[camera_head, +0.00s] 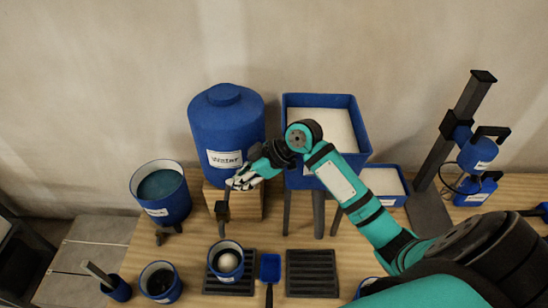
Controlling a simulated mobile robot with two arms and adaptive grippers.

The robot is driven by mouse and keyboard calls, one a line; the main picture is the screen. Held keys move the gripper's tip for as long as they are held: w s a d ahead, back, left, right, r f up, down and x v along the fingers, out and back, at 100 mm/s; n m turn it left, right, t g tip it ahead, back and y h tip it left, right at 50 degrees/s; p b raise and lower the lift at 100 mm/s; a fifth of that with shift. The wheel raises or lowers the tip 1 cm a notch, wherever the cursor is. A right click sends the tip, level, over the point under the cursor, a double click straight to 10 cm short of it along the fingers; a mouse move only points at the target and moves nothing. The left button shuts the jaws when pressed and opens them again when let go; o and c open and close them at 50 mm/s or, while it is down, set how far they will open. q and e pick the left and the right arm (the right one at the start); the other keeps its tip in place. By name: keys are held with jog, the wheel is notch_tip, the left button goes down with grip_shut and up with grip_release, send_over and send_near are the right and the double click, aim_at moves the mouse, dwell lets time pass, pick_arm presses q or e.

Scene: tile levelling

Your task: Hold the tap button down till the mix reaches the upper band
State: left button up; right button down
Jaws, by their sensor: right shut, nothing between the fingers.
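A blue water tank (226,130) with a label reading "Water" stands on a wooden block (240,205) at the back. Its dark tap (222,207) hangs at the front. A blue cup (226,268) with pale contents stands below the tap on a dark slotted grate (246,284). Bands inside the cup are too small to make out. My right gripper (240,181) is shut and empty, at the tank's front by the top of the tap. The tap button is hidden by it, so I cannot tell whether they touch. My left gripper is out of view.
A blue hopper (322,101) with white powder stands on legs right of the tank. A blue bucket (162,212) is to its left. A second grate (312,289), a blue scoop (270,267), another cup (160,283) and a dark stand (462,120) are nearby.

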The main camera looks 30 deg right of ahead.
jog(key=b+v, duration=0.2)
jog(key=v, duration=1)
jog(key=shift+d, duration=0.15)
jog(key=shift+s, duration=0.2)
